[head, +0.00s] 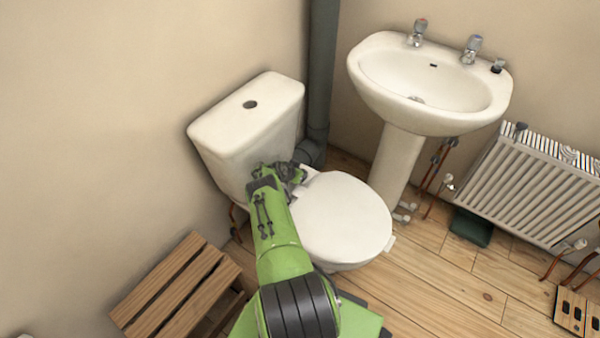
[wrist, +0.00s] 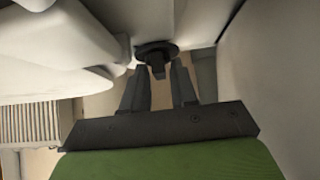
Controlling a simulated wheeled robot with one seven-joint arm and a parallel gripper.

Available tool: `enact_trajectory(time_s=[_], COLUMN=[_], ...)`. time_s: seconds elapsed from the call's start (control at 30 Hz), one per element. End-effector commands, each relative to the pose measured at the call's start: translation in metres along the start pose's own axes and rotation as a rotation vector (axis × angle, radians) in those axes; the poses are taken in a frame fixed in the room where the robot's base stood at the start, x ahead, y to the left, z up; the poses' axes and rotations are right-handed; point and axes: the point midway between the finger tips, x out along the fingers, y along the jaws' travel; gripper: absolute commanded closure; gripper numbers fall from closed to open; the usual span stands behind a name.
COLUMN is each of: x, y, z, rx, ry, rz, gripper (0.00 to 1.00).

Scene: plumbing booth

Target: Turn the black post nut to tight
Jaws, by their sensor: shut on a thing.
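The black post nut (wrist: 156,50) shows in the wrist view as a dark, round flanged piece with a short stem, under pale toilet ceramic. My gripper (wrist: 158,70) has one dark finger on each side of the stem and is shut on it; the exact contact is hard to see. In the head view, my gripper (head: 290,172) is low beside the cistern (head: 235,125) of the white toilet, at the back of the closed lid (head: 345,218). The nut is hidden there.
A grey pipe (head: 321,80) runs down the corner behind the toilet. A basin (head: 435,85) on a pedestal stands to the right, then a radiator (head: 530,190). A slatted wooden stool (head: 178,285) is left of my arm.

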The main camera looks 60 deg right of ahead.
Motion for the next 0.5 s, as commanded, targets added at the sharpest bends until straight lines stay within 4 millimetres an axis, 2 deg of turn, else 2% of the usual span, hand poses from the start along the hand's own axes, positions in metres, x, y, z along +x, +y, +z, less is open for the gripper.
enact_trajectory(time_s=[0.5], x=[0.0004], y=[-0.0020], z=[0.0029], rx=[0.067], ry=[-0.007], rz=[0.066], gripper=[1.00])
